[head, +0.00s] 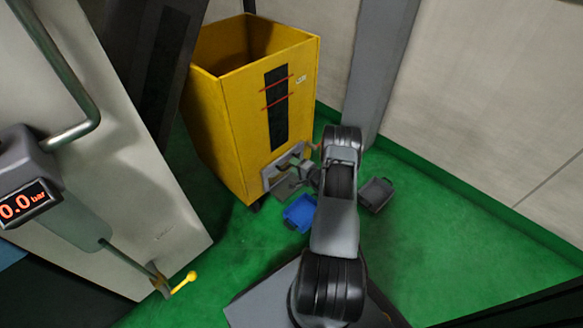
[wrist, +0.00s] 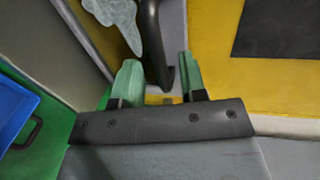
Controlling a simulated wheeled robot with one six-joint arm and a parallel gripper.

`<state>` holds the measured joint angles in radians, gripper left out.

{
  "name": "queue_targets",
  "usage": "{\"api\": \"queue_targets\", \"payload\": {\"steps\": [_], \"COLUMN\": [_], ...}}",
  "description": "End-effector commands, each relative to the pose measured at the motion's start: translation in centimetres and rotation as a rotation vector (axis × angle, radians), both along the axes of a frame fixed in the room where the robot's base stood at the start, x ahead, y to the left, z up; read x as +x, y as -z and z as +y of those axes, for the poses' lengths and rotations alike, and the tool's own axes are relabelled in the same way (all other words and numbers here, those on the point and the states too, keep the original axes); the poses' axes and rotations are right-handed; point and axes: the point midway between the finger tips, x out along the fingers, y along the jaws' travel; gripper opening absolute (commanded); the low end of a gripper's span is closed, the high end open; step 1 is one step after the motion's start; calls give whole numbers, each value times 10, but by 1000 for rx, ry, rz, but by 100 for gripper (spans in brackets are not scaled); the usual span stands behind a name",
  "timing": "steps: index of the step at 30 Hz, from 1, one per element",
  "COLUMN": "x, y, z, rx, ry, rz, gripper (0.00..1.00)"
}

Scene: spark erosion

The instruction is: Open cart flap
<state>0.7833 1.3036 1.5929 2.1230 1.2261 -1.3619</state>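The yellow cart (head: 228,130) stands on the green floor with an open top. Its grey flap (head: 269,181) is low on the front face, partly hidden by my gripper (head: 296,170). I cannot tell clearly how far the flap stands from the cart. In the wrist view, my gripper (wrist: 160,82) has its two green fingers apart, with a dark handle (wrist: 152,40) between them. The handle lies close to the left finger, and a narrow gap shows on the right. Yellow cart surface (wrist: 215,85) shows beyond the fingers.
A blue bin (head: 299,213) lies on the floor before the cart, also in the wrist view (wrist: 14,108). A dark grey bin (head: 376,195) is right of my arm. A grey post (head: 380,70) and pale walls stand behind. A pale machine with a pressure display (head: 25,205) is at left.

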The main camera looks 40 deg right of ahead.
Motion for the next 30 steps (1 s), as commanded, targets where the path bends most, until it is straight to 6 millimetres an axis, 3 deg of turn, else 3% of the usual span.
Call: {"api": "queue_targets", "payload": {"steps": [7, 18, 30], "x": [19, 22, 21], "y": [5, 5, 5], "z": [4, 4, 4], "rx": [0, 1, 1], "ry": [-1, -1, -1], "rz": [0, 1, 1], "gripper": [39, 39, 0]}}
